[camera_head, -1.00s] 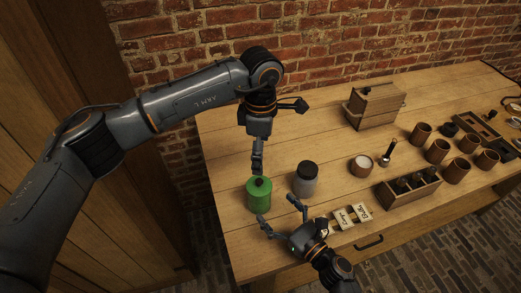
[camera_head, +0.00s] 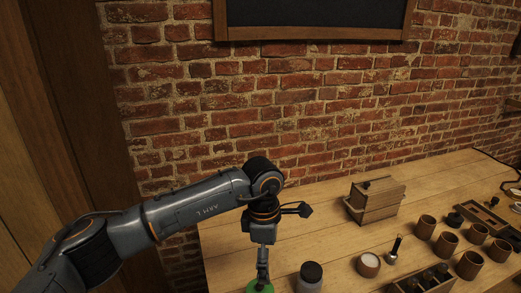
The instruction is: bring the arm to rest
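My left arm comes in from the left and bends down over the table's left end. Its gripper (camera_head: 262,272) points downward, just above or at the top of a green jar (camera_head: 258,287). The fingers are seen edge-on, so I cannot tell whether they are open or shut, or whether they touch the jar. Only the top of the green jar shows; the rest is cut off by the bottom edge. A grey jar with a black lid (camera_head: 310,277) stands to its right. My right gripper is not in view.
The wooden table (camera_head: 325,215) stands along a brick wall with a blackboard (camera_head: 315,14). A wooden box (camera_head: 375,201), a white-filled cup (camera_head: 368,264), a small dark-handled tool (camera_head: 394,250), several brown cups (camera_head: 425,228) and a rack (camera_head: 425,282) stand rightward. The table's back-left is clear.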

